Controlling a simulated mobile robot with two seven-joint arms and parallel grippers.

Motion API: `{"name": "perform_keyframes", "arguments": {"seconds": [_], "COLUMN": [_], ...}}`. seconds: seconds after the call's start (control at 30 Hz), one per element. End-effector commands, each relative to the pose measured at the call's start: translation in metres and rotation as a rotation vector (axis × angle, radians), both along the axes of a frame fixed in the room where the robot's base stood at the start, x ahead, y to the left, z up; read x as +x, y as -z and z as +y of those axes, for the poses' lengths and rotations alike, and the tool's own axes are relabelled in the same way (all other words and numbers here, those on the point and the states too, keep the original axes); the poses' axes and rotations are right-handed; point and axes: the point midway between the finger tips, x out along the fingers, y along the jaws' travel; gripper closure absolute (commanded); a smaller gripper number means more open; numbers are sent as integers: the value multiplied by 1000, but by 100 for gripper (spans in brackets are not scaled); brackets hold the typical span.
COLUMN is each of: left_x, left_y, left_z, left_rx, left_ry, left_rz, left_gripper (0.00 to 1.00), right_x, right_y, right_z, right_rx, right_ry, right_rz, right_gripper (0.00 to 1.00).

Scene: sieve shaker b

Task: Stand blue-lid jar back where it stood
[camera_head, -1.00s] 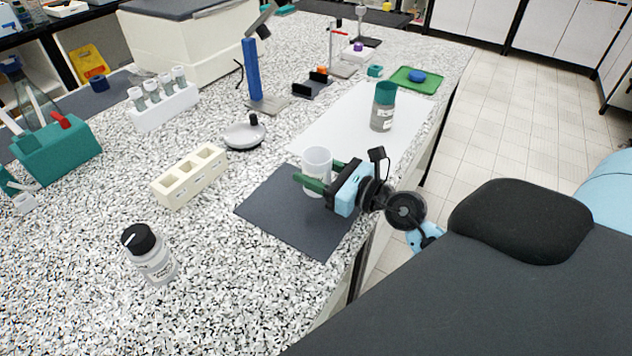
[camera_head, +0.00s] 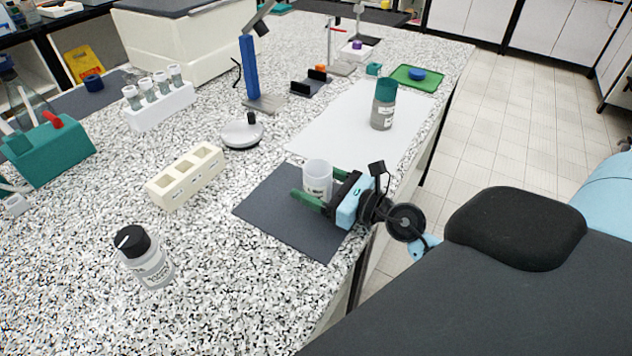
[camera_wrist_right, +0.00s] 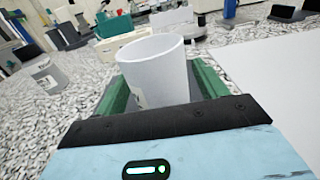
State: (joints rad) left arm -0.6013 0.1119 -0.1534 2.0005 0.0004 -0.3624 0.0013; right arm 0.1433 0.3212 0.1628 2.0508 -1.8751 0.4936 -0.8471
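No jar wearing a blue lid shows. A whitish open cup-like jar (camera_head: 317,175) with a label stands on the dark mat (camera_head: 270,210); it also shows in the right wrist view (camera_wrist_right: 158,68). My right gripper (camera_head: 318,190) has its green fingers around it, one on each side, low on its wall. The fingers look spread, with a slight gap at the label side. A blue round lid (camera_head: 416,75) lies on the green tray (camera_head: 430,82) at the back right. My left gripper is not in view.
A teal-lid jar (camera_head: 383,104) stands on the white sheet (camera_head: 340,122). A black-lid jar (camera_head: 145,258) stands at the front left. A cream block with wells (camera_head: 185,178) and a round silver-grey device (camera_head: 241,133) lie left of the mat.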

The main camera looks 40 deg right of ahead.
Motion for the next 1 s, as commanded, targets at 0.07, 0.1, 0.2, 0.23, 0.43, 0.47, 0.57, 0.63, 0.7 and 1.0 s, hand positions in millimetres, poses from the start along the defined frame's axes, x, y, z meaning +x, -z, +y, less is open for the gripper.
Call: {"name": "perform_keyframes", "arguments": {"seconds": [0.07, 0.1, 0.2, 0.23, 0.43, 0.47, 0.57, 0.63, 0.7, 1.0], "left_x": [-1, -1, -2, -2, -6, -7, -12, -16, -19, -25], "left_y": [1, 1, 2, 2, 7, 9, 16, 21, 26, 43], "left_z": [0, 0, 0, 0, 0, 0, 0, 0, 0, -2], "left_rx": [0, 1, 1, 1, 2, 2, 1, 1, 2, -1], "left_ry": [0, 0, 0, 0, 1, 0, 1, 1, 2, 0], "left_rz": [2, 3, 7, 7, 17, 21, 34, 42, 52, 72], "left_gripper": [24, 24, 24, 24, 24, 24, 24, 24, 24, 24], "right_x": [0, 0, 0, 0, -13, -18, -35, -49, -61, -102], "right_y": [0, 0, 0, -1, 0, 0, 2, 2, 3, 0], "right_z": [0, 0, 0, 0, -6, -7, -15, -19, -25, -42], "right_rx": [0, 0, 0, 0, -2, -3, -3, -5, -4, 0], "right_ry": [0, 0, 0, 0, 1, 1, 0, -1, -1, 0], "right_rz": [0, 0, 0, 0, 5, 4, 8, 9, 9, 6], "right_gripper": [29, 29, 29, 29, 29, 29, 29, 29, 29, 29]}}
